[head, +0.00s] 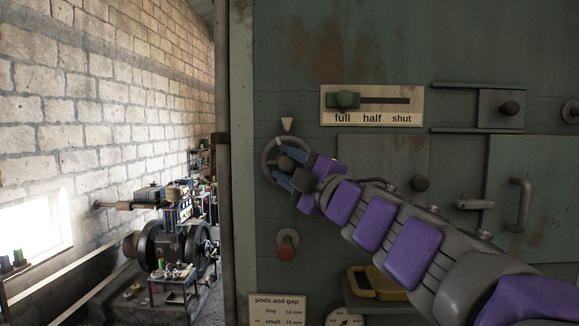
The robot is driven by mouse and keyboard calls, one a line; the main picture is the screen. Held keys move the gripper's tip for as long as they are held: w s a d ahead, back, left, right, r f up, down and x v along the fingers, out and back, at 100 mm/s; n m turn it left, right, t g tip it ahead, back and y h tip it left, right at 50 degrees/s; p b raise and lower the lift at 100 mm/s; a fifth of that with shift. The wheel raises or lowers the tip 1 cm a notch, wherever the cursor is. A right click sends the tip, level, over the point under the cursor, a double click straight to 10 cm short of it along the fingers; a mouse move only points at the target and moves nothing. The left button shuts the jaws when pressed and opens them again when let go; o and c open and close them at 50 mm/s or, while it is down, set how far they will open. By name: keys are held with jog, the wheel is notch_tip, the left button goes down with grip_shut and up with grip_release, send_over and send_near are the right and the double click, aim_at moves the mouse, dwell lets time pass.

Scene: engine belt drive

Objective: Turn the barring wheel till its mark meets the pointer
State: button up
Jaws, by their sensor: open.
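The barring wheel (268,150) is a dark round handwheel on the green metal panel, left of the picture's middle. A pale triangular pointer (287,124) sits just above it, tip down. My gripper (281,170) is at the wheel, its blue fingers open over the hub and lower part. The gripper and my purple-padded arm hide the wheel's right side. I cannot make out the wheel's mark. Whether the fingers touch the wheel cannot be told.
Above right is a green-knobbed slider (343,100) on a full/half/shut plate. Below the wheel is a red push knob (287,250). A yellow-handled item (376,283) sits on a shelf below my arm. A door handle (519,204) is at right. Machinery (170,245) stands at left.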

jog(key=shift+c, duration=0.2)
jog(key=shift+f, duration=0.1)
jog(key=c, duration=0.7)
jog(key=f+m+t+b, duration=0.1)
jog(key=b, duration=0.3)
jog(key=shift+w+m, duration=0.1)
jog(key=shift+m, duration=0.2)
jog(key=shift+c, duration=0.2)
jog(key=m+t+b, duration=0.2)
jog(key=m+b, duration=0.1)
jog(key=b, duration=0.2)
jog(key=shift+t+h+b, duration=0.3)
jog(key=shift+t+b, duration=0.1)
jog(key=shift+r+m, duration=0.1)
jog(key=shift+m, duration=0.2)
jog(key=shift+r, duration=0.1)
jog(key=o, duration=0.8)
jog(key=shift+r, duration=0.1)
